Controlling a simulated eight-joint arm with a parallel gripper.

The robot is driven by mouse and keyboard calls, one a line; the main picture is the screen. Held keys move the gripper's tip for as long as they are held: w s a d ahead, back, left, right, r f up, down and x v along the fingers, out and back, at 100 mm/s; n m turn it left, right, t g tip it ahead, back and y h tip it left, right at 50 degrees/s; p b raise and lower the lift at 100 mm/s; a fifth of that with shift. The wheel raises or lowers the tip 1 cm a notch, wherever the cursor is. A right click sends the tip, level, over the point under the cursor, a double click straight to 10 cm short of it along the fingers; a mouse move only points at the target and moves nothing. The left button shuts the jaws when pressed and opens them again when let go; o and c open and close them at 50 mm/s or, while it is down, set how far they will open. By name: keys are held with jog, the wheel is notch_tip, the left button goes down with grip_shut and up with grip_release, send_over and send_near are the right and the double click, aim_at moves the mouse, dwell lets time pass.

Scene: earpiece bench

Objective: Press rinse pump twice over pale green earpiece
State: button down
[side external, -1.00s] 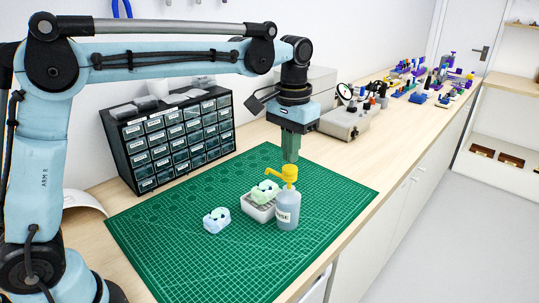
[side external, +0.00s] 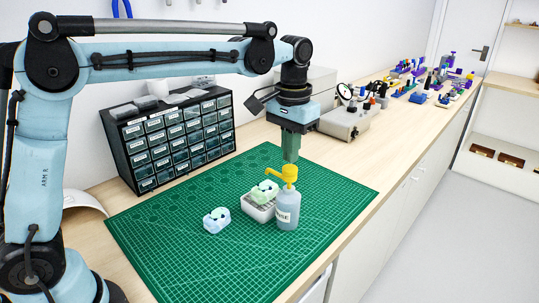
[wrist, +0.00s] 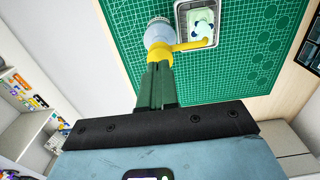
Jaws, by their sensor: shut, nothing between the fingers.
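The rinse bottle (side external: 288,212) stands upright on the mat, with a yellow pump head (side external: 289,173) whose spout points left over a pale green earpiece (side external: 265,191). That earpiece lies in a small white tray (side external: 258,213) beside the bottle. In the wrist view the yellow pump (wrist: 160,52) has its spout reaching over the tray, and the earpiece (wrist: 203,22) shows there. My gripper (side external: 291,160) is shut and empty, pointing down right above the pump head. Its fingertips (wrist: 157,66) are touching the pump top or very close to it; I cannot tell which.
A pale blue earpiece (side external: 216,220) lies on the green cutting mat (side external: 180,255), left of the tray. A black drawer cabinet (side external: 170,140) stands behind. A grey device (side external: 345,122) and many small items sit farther along the bench. The front of the mat is clear.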

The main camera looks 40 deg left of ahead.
jog(key=shift+f, duration=0.15)
jog(key=shift+f, duration=1.05)
jog(key=shift+r, duration=1.2)
jog(key=shift+f, duration=1.25)
jog(key=shift+r, duration=1.25)
